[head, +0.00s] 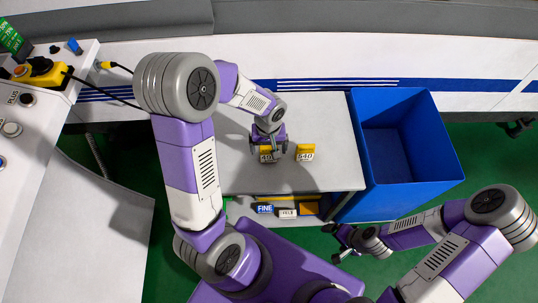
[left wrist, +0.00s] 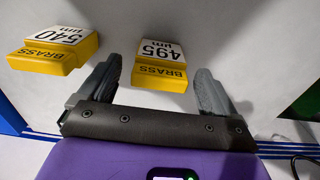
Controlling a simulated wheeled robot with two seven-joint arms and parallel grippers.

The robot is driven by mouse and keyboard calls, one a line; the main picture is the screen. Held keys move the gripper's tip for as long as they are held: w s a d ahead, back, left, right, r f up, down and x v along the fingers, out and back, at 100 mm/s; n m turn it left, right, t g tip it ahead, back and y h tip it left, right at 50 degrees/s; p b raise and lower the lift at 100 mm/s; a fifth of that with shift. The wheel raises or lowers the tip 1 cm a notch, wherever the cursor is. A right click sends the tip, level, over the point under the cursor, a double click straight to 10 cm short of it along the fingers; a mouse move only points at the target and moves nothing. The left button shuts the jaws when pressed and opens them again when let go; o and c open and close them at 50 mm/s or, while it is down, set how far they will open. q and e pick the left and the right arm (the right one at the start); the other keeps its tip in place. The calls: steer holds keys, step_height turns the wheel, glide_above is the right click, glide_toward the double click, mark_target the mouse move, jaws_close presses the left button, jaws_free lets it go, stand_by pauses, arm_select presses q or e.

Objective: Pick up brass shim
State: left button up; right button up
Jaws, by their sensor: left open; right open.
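Two yellow brass shim blocks with white label faces stand on the grey-white table. The 495 µm brass shim (left wrist: 160,66) lies between the open fingers of my left gripper (head: 268,141), with space showing on both sides. In the head view this shim (head: 266,156) is partly hidden by the gripper. The 540 µm brass shim (head: 305,152) stands just right of it in the head view, and outside the fingers at upper left in the left wrist view (left wrist: 53,49). My right gripper (head: 341,243) is open and empty, off the table's front right corner.
A blue open bin (head: 440,165) stands against the table's right side. A shelf below the table front holds several small boxes, including a blue one marked FINE (head: 264,209). A grey control panel (head: 45,120) is at left. The table top (head: 320,115) is clear around the shims.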

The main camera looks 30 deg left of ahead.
arm_select(q)
step_height(320, 180, down, 2)
steer(key=shift+f, duration=0.15)
steer(key=c, duration=1.2)
